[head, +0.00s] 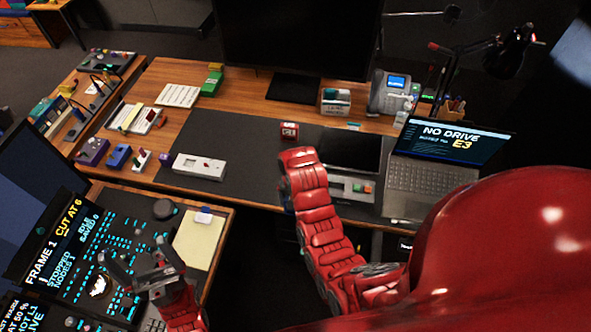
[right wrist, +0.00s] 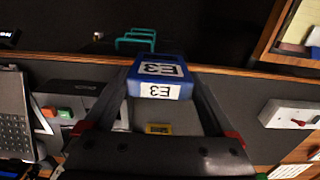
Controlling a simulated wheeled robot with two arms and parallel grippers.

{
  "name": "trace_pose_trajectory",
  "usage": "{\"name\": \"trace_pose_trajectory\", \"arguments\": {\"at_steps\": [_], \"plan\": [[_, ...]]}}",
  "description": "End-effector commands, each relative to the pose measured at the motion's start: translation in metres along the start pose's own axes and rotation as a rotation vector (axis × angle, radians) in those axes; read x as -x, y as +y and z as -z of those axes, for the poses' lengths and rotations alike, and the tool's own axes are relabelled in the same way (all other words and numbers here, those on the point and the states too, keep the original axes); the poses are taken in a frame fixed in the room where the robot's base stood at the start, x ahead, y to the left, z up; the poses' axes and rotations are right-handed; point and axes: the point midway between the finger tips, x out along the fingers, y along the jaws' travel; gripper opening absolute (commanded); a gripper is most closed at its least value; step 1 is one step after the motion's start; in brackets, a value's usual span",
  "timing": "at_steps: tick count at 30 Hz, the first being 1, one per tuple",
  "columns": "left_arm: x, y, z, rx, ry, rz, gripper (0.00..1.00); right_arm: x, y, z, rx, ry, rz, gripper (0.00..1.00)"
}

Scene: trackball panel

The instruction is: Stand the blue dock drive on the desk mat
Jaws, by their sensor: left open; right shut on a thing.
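The blue drive (right wrist: 158,72), with white E3 labels, is between the fingers of my right gripper (right wrist: 172,100) in the right wrist view. The gripper is shut on it. In the head view my red right arm covers that gripper and most or all of the drive. The dark grey desk mat (head: 235,130) lies across the desk and also shows behind the drive in the right wrist view (right wrist: 232,97). I cannot tell whether the drive touches it. My left gripper (head: 140,255) is open and empty above the control panel at the lower left, away from the mat.
The laptop (head: 448,150) shows "NO DRIVE" and "E3". A grey-white device (head: 200,166) lies on the mat's left part; a small red box (head: 289,130) sits near its back edge. A desk phone (head: 390,92) stands behind. The mat's middle left is clear.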

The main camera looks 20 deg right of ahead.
Motion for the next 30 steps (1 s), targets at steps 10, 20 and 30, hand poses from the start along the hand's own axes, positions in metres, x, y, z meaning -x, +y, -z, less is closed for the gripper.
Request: {"name": "trace_pose_trajectory", "arguments": {"at_steps": [10,20,30], "plan": [[0.073,0.004,-0.012,0.0,0.0,0.0,1.0,-0.017,-0.041,0.065,0.003,0.003,0.002,0.27],[0.088,0.004,-0.015,0.0,0.001,0.0,1.0,-0.01,-0.066,0.106,0.001,-0.003,-0.001,0.27],[0.084,0.004,-0.014,0.0,0.0,0.0,1.0,-0.013,-0.072,0.118,0.001,-0.002,0.0,0.27]]}}
